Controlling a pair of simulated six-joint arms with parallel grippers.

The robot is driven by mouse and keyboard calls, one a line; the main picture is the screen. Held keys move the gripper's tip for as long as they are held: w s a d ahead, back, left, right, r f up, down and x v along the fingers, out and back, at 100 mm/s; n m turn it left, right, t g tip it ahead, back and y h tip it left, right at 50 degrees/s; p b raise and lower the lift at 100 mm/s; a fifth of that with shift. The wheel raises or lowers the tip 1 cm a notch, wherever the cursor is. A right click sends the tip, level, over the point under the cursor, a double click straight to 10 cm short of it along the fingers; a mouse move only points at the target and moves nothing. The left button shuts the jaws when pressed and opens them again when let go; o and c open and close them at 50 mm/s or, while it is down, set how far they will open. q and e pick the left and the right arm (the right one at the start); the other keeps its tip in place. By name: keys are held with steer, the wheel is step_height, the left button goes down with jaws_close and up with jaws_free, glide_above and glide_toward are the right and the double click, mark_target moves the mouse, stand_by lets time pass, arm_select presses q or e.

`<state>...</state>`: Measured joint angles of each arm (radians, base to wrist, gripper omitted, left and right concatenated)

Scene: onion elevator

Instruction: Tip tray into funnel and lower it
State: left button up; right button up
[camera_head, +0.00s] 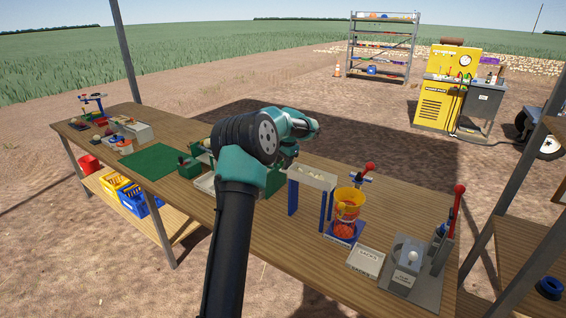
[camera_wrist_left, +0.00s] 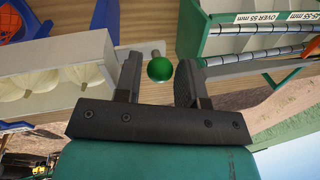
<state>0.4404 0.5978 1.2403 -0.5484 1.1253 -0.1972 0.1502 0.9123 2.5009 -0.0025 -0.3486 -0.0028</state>
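The pale tray (camera_head: 312,177) stands on blue legs at mid-table with whitish onions in it. In the left wrist view the tray (camera_wrist_left: 60,70) is at the left, with large pale onions inside. The yellow funnel (camera_head: 348,197) is right of the tray, above an orange net. My left gripper (camera_wrist_left: 160,82) is open, with a green ball knob (camera_wrist_left: 160,69) on a grey stem between its fingertips. The knob appears free of the left finger; contact with the right finger cannot be told. In the head view my left arm hides the fingers. My right gripper is not in view.
A green grader (camera_wrist_left: 245,38) labelled "OVER 55 mm" is beside the gripper. A red-knobbed lever (camera_head: 457,210), a scale (camera_head: 407,280) and a white sacks box (camera_head: 366,261) stand at the table's right. A green mat (camera_head: 155,160) lies at the left.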

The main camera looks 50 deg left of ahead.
arm_select(q)
jaws_close()
stand_by(0.3)
